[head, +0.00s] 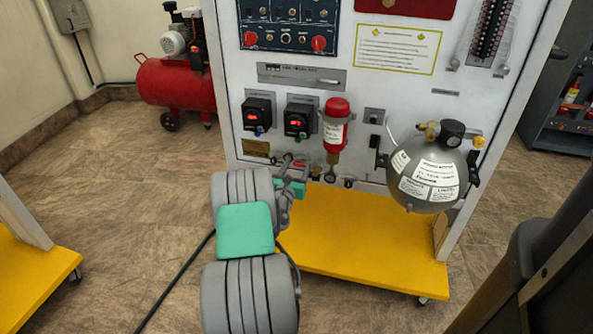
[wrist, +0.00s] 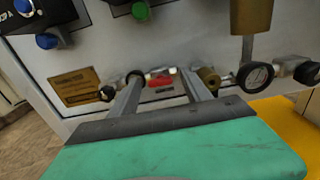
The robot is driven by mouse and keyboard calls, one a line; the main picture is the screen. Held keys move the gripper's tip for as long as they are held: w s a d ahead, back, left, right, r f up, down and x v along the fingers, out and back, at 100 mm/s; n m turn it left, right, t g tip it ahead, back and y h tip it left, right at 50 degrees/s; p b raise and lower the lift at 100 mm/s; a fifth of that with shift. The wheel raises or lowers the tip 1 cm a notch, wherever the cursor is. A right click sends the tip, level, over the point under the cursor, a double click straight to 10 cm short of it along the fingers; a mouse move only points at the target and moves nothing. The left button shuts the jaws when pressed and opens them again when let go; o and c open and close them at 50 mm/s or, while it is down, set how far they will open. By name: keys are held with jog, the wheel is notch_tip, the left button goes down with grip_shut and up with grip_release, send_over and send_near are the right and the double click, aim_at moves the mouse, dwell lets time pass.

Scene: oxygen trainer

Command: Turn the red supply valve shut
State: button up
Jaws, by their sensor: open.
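The red supply valve (wrist: 160,81) is a small red handle low on the white panel, with pale metal fittings beside it. In the wrist view it lies between the two grey fingers of my gripper (wrist: 161,86), which are open and apart, one on each side. I cannot tell from this view whether either finger touches it. In the head view my gripper (head: 290,174) is at the lower part of the panel, and the red handle (head: 299,163) shows only as a small patch, mostly hidden by my arm.
A red cylinder (head: 336,125) with a brass lower end hangs just right of the valve. A grey tank (head: 427,170) with a gauge sticks out further right. Small gauges (wrist: 255,76) flank the valve. The trainer's yellow base (head: 360,240) extends below. A red compressor (head: 175,83) stands behind left.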

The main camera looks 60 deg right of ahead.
jog(key=shift+c, duration=0.5)
grip_shut()
